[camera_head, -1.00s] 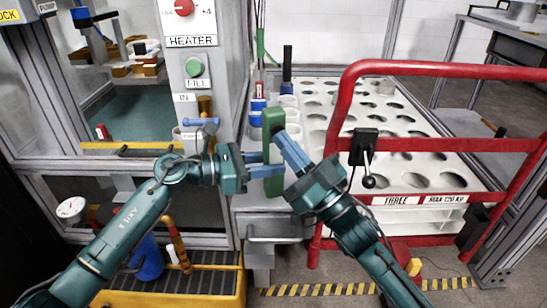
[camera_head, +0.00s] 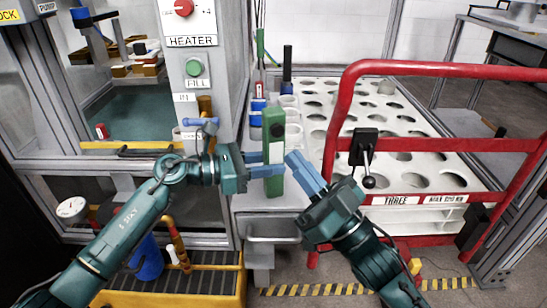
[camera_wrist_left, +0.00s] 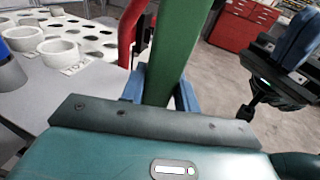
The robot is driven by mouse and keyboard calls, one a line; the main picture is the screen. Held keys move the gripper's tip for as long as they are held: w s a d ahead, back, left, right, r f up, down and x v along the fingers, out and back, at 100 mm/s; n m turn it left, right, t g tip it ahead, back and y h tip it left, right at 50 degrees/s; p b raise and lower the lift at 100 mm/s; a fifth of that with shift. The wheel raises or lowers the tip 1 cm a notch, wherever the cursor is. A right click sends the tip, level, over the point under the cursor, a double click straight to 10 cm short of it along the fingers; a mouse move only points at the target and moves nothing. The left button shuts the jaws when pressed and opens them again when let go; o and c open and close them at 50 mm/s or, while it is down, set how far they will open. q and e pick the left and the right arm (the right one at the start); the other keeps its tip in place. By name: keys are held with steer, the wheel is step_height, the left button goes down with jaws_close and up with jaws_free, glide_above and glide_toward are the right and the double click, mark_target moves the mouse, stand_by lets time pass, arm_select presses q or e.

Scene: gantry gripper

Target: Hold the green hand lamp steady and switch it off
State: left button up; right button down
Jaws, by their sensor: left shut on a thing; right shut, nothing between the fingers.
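The green hand lamp (camera_head: 275,145) stands upright in front of the grey bench, with a round dark spot on its upper face. My left gripper (camera_head: 266,164) is shut on its lower part, the blue fingers on either side of it. In the left wrist view the lamp (camera_wrist_left: 176,45) rises between the blue fingers (camera_wrist_left: 160,85). My right gripper (camera_head: 298,163) is shut and empty, its blue fingertips just right of the lamp and apart from it. It also shows at the right of the left wrist view (camera_wrist_left: 300,40). Whether the lamp is lit cannot be told.
A red rail frame (camera_head: 440,72) with a black lever (camera_head: 367,160) stands right of my right gripper, around a white rack (camera_head: 400,120) with round holes. White cups (camera_head: 293,133) sit behind the lamp. A grey control column (camera_head: 195,100) stands at the left.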

arm_select(q)
steer(key=o, duration=0.9)
steer(key=shift+o, duration=0.2)
steer(key=shift+a, duration=0.15)
steer(key=v, duration=1.1)
steer(key=shift+a, duration=0.4)
